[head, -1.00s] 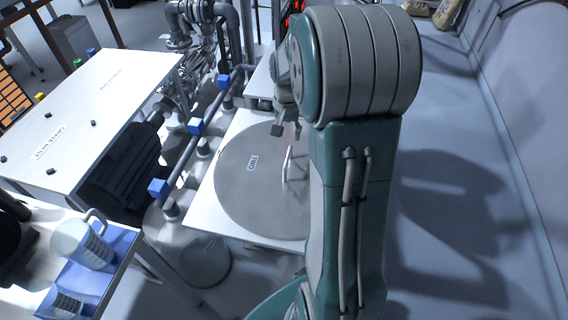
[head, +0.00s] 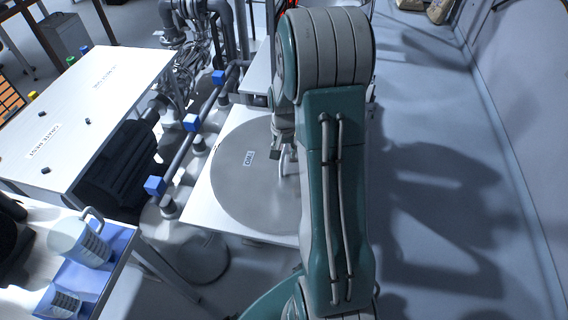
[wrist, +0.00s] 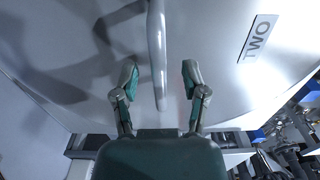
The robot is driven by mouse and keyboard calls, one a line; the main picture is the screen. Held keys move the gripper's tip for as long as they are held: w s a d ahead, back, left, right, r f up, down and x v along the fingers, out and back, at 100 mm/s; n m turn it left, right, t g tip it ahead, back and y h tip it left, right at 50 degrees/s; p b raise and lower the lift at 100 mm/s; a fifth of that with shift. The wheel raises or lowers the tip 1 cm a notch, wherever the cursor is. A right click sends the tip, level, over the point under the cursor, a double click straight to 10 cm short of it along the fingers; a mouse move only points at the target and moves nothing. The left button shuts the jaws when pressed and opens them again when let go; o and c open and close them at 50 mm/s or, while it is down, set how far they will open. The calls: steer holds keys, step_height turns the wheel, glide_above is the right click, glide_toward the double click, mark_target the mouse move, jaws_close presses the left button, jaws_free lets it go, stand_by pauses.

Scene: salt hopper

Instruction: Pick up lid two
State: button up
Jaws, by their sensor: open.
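Lid two (head: 235,185) is a large round grey disc with a small label. It lies flat on a white square top (head: 203,205). In the wrist view lid two (wrist: 215,25) fills much of the picture, and its label (wrist: 258,38) reads TWO. Its upright bar handle (head: 283,160) is partly hidden behind my arm. My gripper (wrist: 159,78) is open, with one finger on each side of the handle (wrist: 157,40) as seen from the wrist. I cannot tell whether the fingers touch it. In the head view my gripper (head: 284,142) is low over the lid.
A pipe with blue blocks (head: 191,122) runs along the left of the lid. A white table (head: 80,105) stands further left. A jug (head: 80,240) sits on a blue tray (head: 118,243) at lower left. The floor (head: 440,200) at right is clear.

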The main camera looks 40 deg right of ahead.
jaws_close()
steer(key=shift+r, duration=0.1)
